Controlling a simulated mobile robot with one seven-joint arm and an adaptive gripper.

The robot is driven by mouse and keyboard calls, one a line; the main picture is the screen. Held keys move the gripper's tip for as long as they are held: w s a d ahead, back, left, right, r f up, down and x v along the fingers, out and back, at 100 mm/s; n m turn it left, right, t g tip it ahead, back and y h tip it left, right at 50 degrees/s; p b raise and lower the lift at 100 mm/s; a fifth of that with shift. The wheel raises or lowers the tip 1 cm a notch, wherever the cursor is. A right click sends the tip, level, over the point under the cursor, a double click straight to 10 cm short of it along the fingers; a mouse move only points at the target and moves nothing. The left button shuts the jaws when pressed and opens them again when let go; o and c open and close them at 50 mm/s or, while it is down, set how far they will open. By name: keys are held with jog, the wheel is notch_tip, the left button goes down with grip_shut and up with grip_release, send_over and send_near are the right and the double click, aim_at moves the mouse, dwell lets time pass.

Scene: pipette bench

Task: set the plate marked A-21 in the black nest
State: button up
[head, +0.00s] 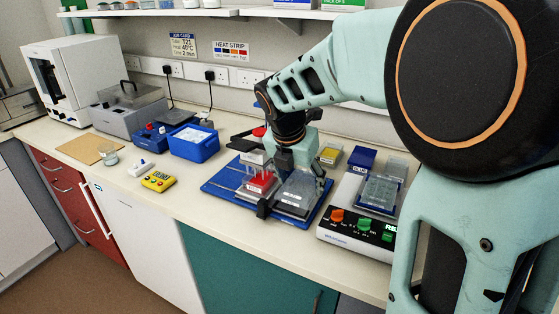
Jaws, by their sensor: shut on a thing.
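My gripper (285,168) points down over the blue tray (222,188) in the middle of the bench. It is shut on a clear, greyish plate (298,188) at the right part of the tray. The marking A-21 cannot be read on it at this size. Whether the plate is seated or slightly above the tray cannot be told. The black nest cannot be clearly made out; the plate and my gripper cover that part of the tray. Another clear plate (380,191) sits on the white device with orange and green knobs to the right.
A red rack (260,183) stands on the tray close left of the held plate. The white device (345,232) is close right. Behind are a yellow-topped box (330,155) and a blue box (362,158). A yellow timer (158,181) and blue bin (193,142) stand left.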

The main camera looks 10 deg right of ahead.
aim_at(299, 176)
jog(key=w, duration=0.1)
jog(key=w+f, duration=0.1)
jog(key=w, duration=0.1)
jog(key=w+f, duration=0.1)
jog(key=w, duration=0.1)
jog(key=shift+d+f, duration=0.2)
jog(key=shift+d, duration=0.2)
jog(key=w+f, duration=0.2)
jog(key=f, duration=0.1)
jog(key=w+f, duration=0.2)
jog(key=shift+d, duration=0.3)
jog(key=shift+w+f, duration=0.3)
jog(key=shift+f, duration=1.5)
jog(key=shift+f, duration=0.1)
jog(key=shift+f, duration=0.15)
jog(key=o, duration=1.1)
jog(key=shift+o, duration=0.2)
